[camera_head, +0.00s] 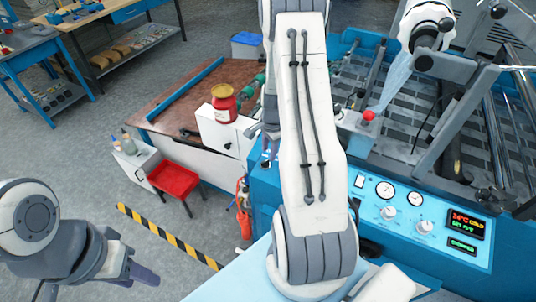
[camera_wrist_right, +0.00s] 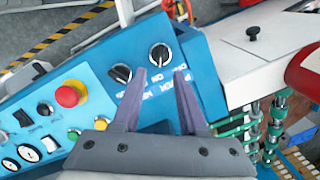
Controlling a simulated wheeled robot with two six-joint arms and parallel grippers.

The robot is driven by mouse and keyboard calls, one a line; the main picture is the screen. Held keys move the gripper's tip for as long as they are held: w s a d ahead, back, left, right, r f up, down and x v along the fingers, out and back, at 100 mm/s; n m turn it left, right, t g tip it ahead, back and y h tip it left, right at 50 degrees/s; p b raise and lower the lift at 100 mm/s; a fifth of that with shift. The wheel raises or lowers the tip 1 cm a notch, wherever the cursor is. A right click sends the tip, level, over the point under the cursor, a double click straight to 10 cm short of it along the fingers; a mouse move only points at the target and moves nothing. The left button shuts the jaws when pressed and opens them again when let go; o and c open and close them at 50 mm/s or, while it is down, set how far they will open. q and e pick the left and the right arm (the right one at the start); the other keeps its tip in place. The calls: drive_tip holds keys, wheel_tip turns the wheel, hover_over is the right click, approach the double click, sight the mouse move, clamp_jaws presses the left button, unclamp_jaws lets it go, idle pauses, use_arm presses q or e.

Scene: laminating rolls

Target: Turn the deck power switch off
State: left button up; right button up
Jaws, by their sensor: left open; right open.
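Two black rotary switches sit on the blue panel in the right wrist view. The one (camera_wrist_right: 161,55) nearer the white cabinet lies just beyond my fingertips, roughly in line with the gap between them. The other (camera_wrist_right: 120,74) is to its left. Upside-down white lettering below them seems to include "POWER" near the first, but I cannot read it fully. My right gripper (camera_wrist_right: 159,72) is open and empty; contact with the switch cannot be told. In the head view my right arm hides these switches. My left gripper (camera_head: 145,275) is open and empty over the floor at lower left.
A red emergency button (camera_wrist_right: 70,94) and gauges (camera_wrist_right: 22,157) are left of the switches. The laminating machine's blue front (camera_head: 440,225) has dials and a lit display (camera_head: 466,223). A workbench (camera_head: 190,100) with a red can (camera_head: 224,103) and a red stool (camera_head: 174,180) stand left.

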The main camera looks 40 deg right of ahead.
sight(268, 159)
drive_tip(key=shift+w+f, duration=0.15)
drive_tip(key=shift+f, duration=0.9)
drive_tip(key=shift+w+f, duration=0.1)
drive_tip(key=shift+f, duration=0.9)
drive_tip(key=shift+c, duration=0.3)
clamp_jaws()
